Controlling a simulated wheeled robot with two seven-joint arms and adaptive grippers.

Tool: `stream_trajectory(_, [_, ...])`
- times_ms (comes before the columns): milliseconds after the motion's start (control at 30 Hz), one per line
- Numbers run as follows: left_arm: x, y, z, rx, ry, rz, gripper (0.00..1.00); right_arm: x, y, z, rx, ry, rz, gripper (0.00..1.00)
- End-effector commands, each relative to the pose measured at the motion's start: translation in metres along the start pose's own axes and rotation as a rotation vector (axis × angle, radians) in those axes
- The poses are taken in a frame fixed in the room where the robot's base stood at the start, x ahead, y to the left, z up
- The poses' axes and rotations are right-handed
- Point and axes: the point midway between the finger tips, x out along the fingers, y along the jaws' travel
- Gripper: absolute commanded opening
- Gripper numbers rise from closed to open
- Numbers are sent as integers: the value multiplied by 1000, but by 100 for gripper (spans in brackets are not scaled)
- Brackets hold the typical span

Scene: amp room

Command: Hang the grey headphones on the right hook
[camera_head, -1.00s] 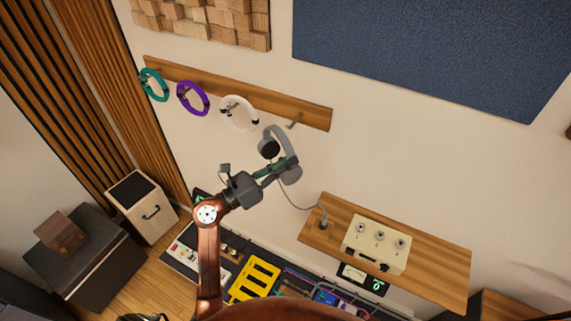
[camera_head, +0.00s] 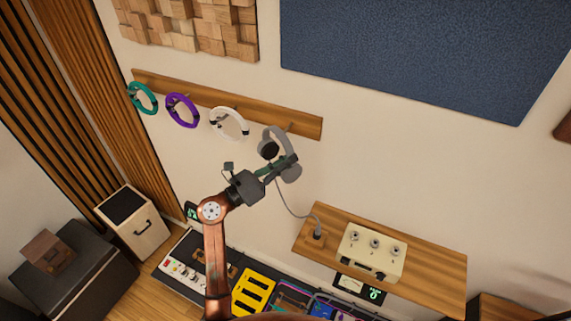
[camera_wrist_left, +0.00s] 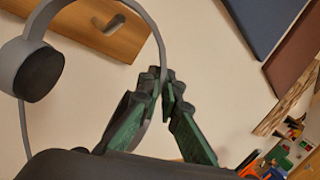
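My left gripper (camera_head: 284,160) is shut on the grey headphones (camera_head: 269,151) and holds them up in front of the wall. In the left wrist view its fingertips (camera_wrist_left: 168,80) close around the band of the headphones (camera_wrist_left: 38,75), with one dark ear cup to the left. The right hook (camera_head: 290,126) is at the right end of the wooden rail (camera_head: 308,126). In the head view the headband lies just below and beside this hook, overlapping its lower part; I cannot tell the depth gap. My right gripper is not in view.
Teal (camera_head: 143,98), purple (camera_head: 182,110) and white headphones (camera_head: 229,123) hang on the rail to the left. A cord runs from the grey headphones to a plug (camera_head: 316,233) on the wooden shelf (camera_head: 435,268), beside a cream box (camera_head: 372,252). Equipment (camera_head: 254,291) lies below.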

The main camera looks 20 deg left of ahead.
Motion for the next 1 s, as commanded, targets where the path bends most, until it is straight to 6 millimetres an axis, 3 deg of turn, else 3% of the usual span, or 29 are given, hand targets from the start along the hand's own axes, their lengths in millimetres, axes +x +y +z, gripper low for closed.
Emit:
stream_trajectory(600, [31, 18, -2, 0, -1, -1, 0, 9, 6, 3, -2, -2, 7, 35])
stream_trajectory(1000, [37, 30, -20, 2, 1, 0, 0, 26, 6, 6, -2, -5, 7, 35])
